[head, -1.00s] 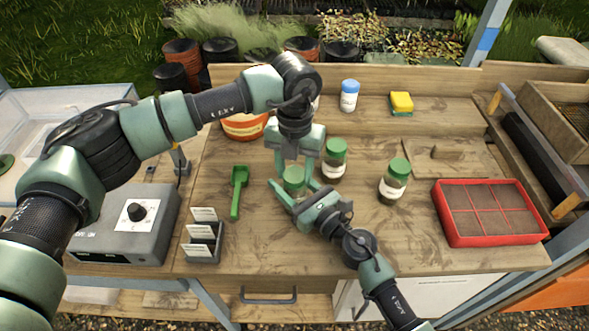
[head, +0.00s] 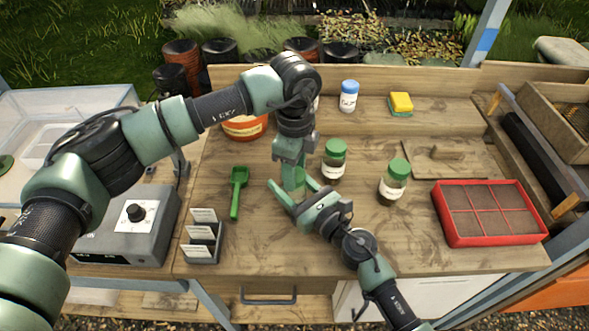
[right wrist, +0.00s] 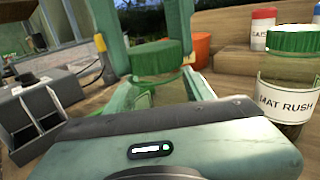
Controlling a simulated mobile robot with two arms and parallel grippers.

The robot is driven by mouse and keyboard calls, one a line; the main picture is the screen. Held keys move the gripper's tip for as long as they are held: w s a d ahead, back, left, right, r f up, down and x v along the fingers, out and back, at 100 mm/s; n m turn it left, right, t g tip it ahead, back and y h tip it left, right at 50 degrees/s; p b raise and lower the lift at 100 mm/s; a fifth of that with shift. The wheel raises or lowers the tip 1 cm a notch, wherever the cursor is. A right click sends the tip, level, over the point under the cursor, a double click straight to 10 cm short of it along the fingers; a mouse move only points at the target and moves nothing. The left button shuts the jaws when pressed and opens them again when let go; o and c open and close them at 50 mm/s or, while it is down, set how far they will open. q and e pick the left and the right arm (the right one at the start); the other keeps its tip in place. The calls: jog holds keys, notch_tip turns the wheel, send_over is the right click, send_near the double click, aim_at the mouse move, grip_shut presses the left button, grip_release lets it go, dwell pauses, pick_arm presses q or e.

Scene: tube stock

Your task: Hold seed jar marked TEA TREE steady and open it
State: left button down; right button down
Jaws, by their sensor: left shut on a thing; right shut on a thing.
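A glass jar with a green lid (right wrist: 158,58) stands upright on the bench between my two grippers; its label is not readable here. My right gripper (head: 298,194) is shut around the jar body from the front right, also seen in the right wrist view (right wrist: 160,90). My left gripper (head: 292,180) comes down from above and is shut on the lid, its fingers hiding most of it in the head view. The lid still sits on the jar in the right wrist view.
A jar labelled MAT RUSH (right wrist: 288,95) and another green-lidded jar (head: 393,185) stand close by on the right. A green scoop (head: 237,190) and a label holder (head: 203,240) are on the left. A red seed tray (head: 488,212) sits at right.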

pick_arm(q)
jog(key=shift+r, duration=0.1)
dwell(0.3)
jog(key=shift+r, duration=1.05)
jog(key=shift+r, duration=2)
pick_arm(e)
jog(key=shift+c, duration=2.4)
grip_release()
jog(key=shift+s, duration=0.1)
